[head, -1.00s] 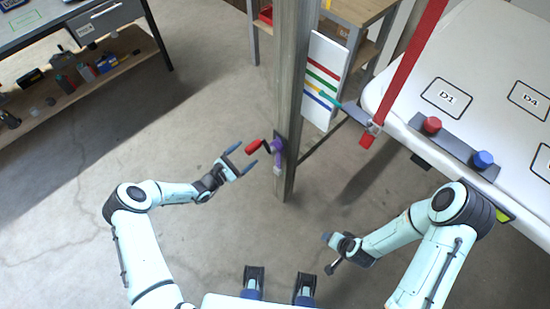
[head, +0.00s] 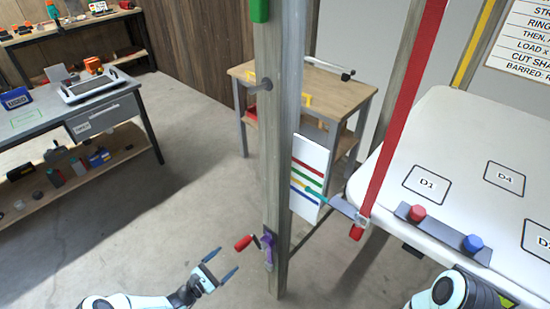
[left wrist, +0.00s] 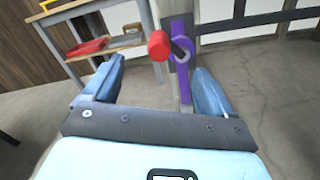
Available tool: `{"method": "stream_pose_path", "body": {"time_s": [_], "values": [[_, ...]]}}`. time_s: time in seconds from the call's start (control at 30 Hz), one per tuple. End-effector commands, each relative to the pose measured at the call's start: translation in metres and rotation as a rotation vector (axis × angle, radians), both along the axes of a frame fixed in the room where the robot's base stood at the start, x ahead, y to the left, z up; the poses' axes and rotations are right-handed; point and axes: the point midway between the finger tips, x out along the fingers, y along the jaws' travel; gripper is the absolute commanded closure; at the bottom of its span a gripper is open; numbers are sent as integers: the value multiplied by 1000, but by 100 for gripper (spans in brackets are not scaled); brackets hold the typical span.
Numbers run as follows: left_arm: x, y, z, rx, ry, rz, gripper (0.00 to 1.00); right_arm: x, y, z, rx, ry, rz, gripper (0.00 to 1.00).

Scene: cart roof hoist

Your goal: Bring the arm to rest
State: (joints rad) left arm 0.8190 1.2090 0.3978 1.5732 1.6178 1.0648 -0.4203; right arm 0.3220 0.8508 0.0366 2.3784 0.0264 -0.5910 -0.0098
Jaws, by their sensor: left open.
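My left gripper (head: 223,263) is open and empty, low in the head view. It is left of and a little below the red crank handle (head: 244,242), with a gap between them. The handle is on a crank with a purple body (head: 267,250), mounted on the wooden post (head: 272,150). In the left wrist view the red handle (left wrist: 159,45) and purple body (left wrist: 181,55) show beyond the open fingers (left wrist: 160,85), not held. Only a joint of my right arm shows at the lower right edge; my right gripper is out of view.
A red strap (head: 403,115) hangs beside a white panel marked D1 and D4 (head: 458,150). A red knob (head: 417,213) and a blue knob (head: 473,242) sit on its edge. A board with coloured stripes (head: 305,180) is behind the post. A wooden table (head: 305,84) and a grey workbench (head: 50,118) stand farther back.

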Motion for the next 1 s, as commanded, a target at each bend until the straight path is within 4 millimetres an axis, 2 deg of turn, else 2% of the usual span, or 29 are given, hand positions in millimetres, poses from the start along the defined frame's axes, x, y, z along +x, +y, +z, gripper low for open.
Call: {"method": "stream_pose_path", "body": {"time_s": [0.1, 0.17, 0.27, 0.37, 0.43, 0.53, 0.6, 0.63, 0.7, 0.73, 0.83, 1.0], "values": [[-2, -3, -1, 3, 6, -11, 15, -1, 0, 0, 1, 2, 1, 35], [-7, -13, -4, 15, 23, -44, 15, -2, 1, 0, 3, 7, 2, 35], [-30, -45, -16, 64, 90, -166, 15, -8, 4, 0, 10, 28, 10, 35], [-76, -89, -36, 170, 190, -369, 15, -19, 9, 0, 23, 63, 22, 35], [-120, -115, -52, 278, 265, -538, 15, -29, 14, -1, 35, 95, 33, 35], [-193, -134, -71, 476, 345, -784, 15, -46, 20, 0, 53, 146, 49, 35], [-244, -132, -81, 656, 363, -962, 15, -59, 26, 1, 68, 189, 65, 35], [-263, -128, -84, 736, 360, -1030, 15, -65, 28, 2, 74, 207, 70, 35], [-297, -115, -87, 921, 319, -1162, 15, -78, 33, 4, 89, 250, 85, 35], [-307, -109, -87, 994, 291, -1205, 15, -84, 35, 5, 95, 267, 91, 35], [-327, -94, -80, 1196, 166, -1300, 15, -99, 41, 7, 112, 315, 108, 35], [-333, -88, -65, 1373, -33, -1341, 15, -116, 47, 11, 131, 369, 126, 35]]}}
